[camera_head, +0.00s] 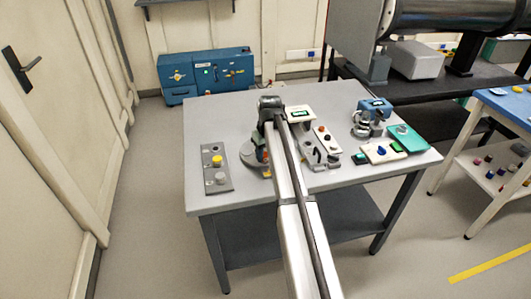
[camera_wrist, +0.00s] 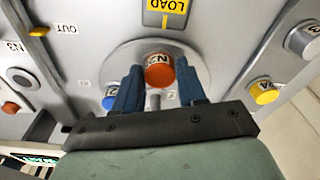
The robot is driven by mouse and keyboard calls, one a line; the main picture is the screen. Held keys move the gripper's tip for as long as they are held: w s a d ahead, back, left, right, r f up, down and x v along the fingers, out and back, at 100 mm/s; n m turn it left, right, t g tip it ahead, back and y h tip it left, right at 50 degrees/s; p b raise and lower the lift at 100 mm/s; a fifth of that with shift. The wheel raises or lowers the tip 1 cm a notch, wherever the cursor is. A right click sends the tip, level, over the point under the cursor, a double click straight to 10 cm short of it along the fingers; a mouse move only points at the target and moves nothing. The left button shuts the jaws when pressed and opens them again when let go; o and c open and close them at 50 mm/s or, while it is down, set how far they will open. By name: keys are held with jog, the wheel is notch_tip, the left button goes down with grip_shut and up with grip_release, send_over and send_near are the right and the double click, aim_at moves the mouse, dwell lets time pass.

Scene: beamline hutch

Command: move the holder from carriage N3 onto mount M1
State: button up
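In the wrist view my gripper (camera_wrist: 160,85) has its two blue fingers on either side of an orange-capped holder (camera_wrist: 160,70), with a gap showing beside it, so it looks open. That holder stands on a round grey disc (camera_wrist: 120,58) below a yellow LOAD label. A label reading N3 (camera_wrist: 15,46) is on a pale plate at the left, near a dark ring (camera_wrist: 20,78) and a red-brown cap (camera_wrist: 10,107). In the head view my gripper (camera_head: 267,150) is low over the disc, and my arm hides much of it. I cannot make out which place is M1.
A dark plate (camera_head: 217,181) with a yellow and a grey holder is left on the grey table (camera_head: 300,195). A blue holder (camera_wrist: 108,97) stands close to the left finger.

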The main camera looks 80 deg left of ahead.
jog(key=o, duration=0.4)
notch_tip(320, 180, up, 14)
jog(key=d, duration=0.1)
jog(key=shift+w+d+f, duration=0.15)
jog(key=shift+w+d, duration=0.1)
jog(key=shift+d, duration=0.1)
